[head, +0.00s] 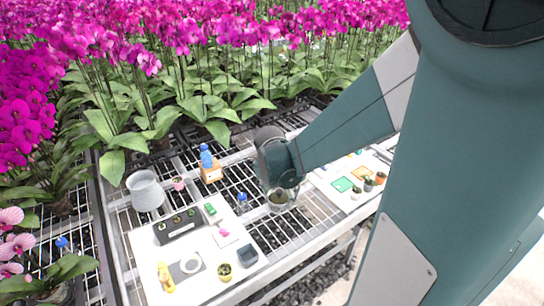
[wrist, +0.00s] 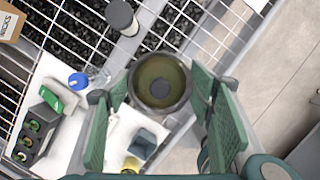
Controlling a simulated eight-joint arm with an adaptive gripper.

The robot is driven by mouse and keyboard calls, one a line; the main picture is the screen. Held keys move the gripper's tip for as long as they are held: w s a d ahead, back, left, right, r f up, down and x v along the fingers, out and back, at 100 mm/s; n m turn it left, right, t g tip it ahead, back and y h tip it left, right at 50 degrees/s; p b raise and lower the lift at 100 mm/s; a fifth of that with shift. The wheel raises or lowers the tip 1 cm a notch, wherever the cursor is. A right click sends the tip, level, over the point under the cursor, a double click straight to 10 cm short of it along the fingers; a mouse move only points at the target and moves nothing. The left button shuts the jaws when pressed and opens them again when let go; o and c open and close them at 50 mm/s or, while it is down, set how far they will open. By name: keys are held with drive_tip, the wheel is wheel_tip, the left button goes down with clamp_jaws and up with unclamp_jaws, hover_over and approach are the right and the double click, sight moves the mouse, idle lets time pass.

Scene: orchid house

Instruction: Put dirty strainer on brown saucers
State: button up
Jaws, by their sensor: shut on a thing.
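My gripper (wrist: 163,110) is shut on the dirty strainer (wrist: 160,80), a round, dark-rimmed bowl with a murky yellow-brown inside and a dark spot in the middle. The green finger pads stand on either side of it. In the head view the strainer (head: 280,199) hangs below my gripper (head: 279,182), above the bench grating between the two white boards. I cannot make out brown saucers in either view.
The left white board (head: 150,246) holds a black tray (head: 180,226), a yellow bottle (head: 165,278) and a grey-blue cup (head: 248,254). The right board (head: 328,190) carries coloured cards and small pots. Orchids crowd behind.

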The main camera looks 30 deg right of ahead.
drive_tip(key=w+d+r+p, duration=0.1)
drive_tip(key=w+d+p, duration=0.2)
drive_tip(key=w+d, duration=0.4)
drive_tip(key=w+d+r+m+p, duration=0.1)
drive_tip(key=w+d, duration=0.7)
drive_tip(key=w, duration=0.9)
drive_tip(key=w+d+r+p, duration=0.3)
drive_tip(key=w+d, duration=0.5)
drive_tip(key=w, duration=0.4)
drive_tip(key=shift+m+p, duration=0.4)
drive_tip(key=shift+p, duration=0.4)
drive_tip(key=shift+w+d+f, duration=0.1)
drive_tip(key=shift+f, duration=0.1)
drive_tip(key=shift+f, duration=3)
drive_tip(key=shift+f+b, duration=0.35)
drive_tip(key=shift+f, duration=1.5)
drive_tip(key=shift+f, duration=0.2)
